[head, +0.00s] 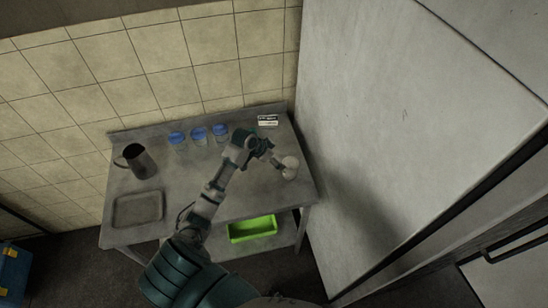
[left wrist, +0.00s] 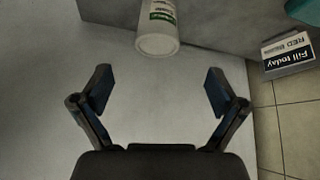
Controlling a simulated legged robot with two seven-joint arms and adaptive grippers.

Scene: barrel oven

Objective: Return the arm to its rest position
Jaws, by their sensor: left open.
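My left arm (head: 212,190) reaches out over the grey metal table (head: 185,205). My left gripper (left wrist: 158,90) is open, with nothing between its fingers in the left wrist view. A white container with a green label (left wrist: 158,38) lies beyond the fingertips, apart from both fingers. In the head view the white container (head: 290,165) is at the table's right side, close beside the gripper (head: 279,161). My right gripper is not in view.
Several blue-lidded jars (head: 199,134), a dark pitcher (head: 139,161) and a grey tray (head: 138,209) are on the table. A card (head: 267,121) reading "Fill today RED" (left wrist: 288,54) stands at the back. A green bin (head: 252,229) is below. A large pale panel (head: 400,120) borders the right.

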